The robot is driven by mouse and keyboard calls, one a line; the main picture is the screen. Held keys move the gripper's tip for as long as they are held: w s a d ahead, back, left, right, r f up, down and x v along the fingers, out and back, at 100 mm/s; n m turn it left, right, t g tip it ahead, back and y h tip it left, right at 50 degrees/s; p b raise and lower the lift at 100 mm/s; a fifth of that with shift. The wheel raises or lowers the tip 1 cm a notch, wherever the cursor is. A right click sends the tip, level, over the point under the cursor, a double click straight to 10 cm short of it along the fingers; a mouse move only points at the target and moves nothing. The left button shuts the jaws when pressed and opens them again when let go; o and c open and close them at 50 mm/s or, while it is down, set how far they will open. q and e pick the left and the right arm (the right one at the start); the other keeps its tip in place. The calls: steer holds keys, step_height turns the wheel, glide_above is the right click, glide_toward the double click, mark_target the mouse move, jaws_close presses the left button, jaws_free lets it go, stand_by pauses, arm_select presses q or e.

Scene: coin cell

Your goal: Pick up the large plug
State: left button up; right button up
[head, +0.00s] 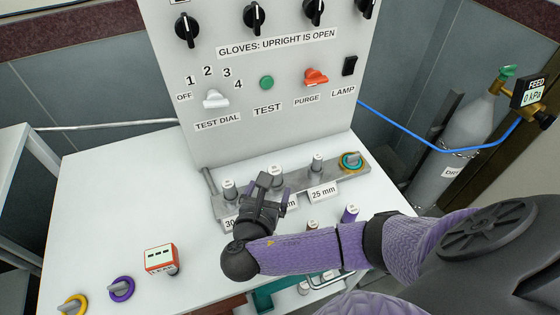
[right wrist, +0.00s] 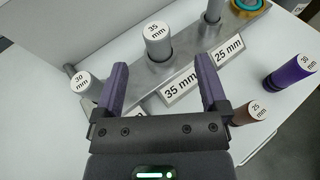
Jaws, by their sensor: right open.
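The grey plug marked 35 mm (right wrist: 157,45) stands upright in a metal rack, behind the 35 mm label. It looks the widest of the rack's three grey plugs. In the head view this plug (head: 276,172) shows just beyond my right gripper. My right gripper (head: 268,190) is open and empty over the rack's front edge. In the right wrist view its two purple fingers (right wrist: 162,72) are spread, with the plug ahead between them and not touched. My left gripper is not in view.
The rack (head: 352,182) also holds plugs marked 30 mm (right wrist: 84,83) and 25 mm (right wrist: 213,12). A purple 30 mm plug (right wrist: 290,72) and a brown 25 mm plug (right wrist: 249,113) stand in front. A control panel (head: 300,100) rises behind.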

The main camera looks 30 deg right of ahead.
mark_target(274, 172)
steer(key=b+x, duration=0.1)
steer(key=x, duration=0.1)
steer(key=b+x, duration=0.1)
steer(key=x, duration=0.2)
steer(key=b+x, duration=0.1)
steer(key=x, duration=0.2)
steer(key=shift+w+a+f+b, duration=0.1)
steer(key=shift+w+f+b, duration=0.15)
steer(key=shift+f+b, duration=0.1)
steer(key=shift+w, duration=0.1)
steer(key=shift+r, duration=0.15)
jaws_close()
